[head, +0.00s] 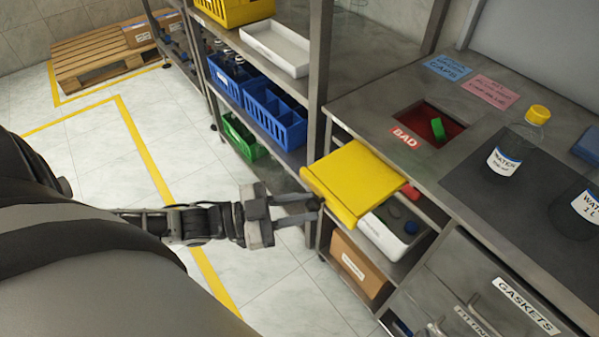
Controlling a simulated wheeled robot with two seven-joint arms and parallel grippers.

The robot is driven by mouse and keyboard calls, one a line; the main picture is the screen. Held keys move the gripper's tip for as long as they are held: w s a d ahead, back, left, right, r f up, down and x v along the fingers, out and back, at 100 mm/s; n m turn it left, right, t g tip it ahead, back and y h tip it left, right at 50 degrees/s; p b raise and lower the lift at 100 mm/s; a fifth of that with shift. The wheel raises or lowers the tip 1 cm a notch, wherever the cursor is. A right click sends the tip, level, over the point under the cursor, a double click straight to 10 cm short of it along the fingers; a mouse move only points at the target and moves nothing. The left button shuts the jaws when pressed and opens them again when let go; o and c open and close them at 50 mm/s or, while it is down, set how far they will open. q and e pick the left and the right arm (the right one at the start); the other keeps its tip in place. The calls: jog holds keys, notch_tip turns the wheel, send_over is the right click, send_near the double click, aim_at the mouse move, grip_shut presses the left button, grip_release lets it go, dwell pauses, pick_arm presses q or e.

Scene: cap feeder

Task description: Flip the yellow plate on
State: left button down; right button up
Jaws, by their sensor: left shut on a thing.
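The yellow plate (355,178) juts out from the left edge of the grey worktop, beside the shelf rack's post. It has a folded lip along its front left side. My left gripper (316,204) reaches in from the left and is shut on the plate's near left edge. The fingertips are small and dark here, so the exact grip is hard to see. My right gripper is not in view.
Below the plate stand a white device (378,238) with red and blue buttons and a cardboard box (357,262). The worktop holds a red BAD opening (455,128) with a green piece in it, and two bottles. A shelf rack with blue crates (272,122) stands behind my gripper.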

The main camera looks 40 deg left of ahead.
pick_arm(q)
jog(key=shift+s+f, duration=0.1)
jog(key=shift+s, duration=0.05)
jog(key=c, duration=1.2)
grip_release()
jog(key=shift+a, duration=0.1)
jog(key=shift+o, duration=0.2)
jog(key=shift+s, duration=0.1)
jog(key=p+v, duration=0.1)
jog(key=v, duration=1.5)
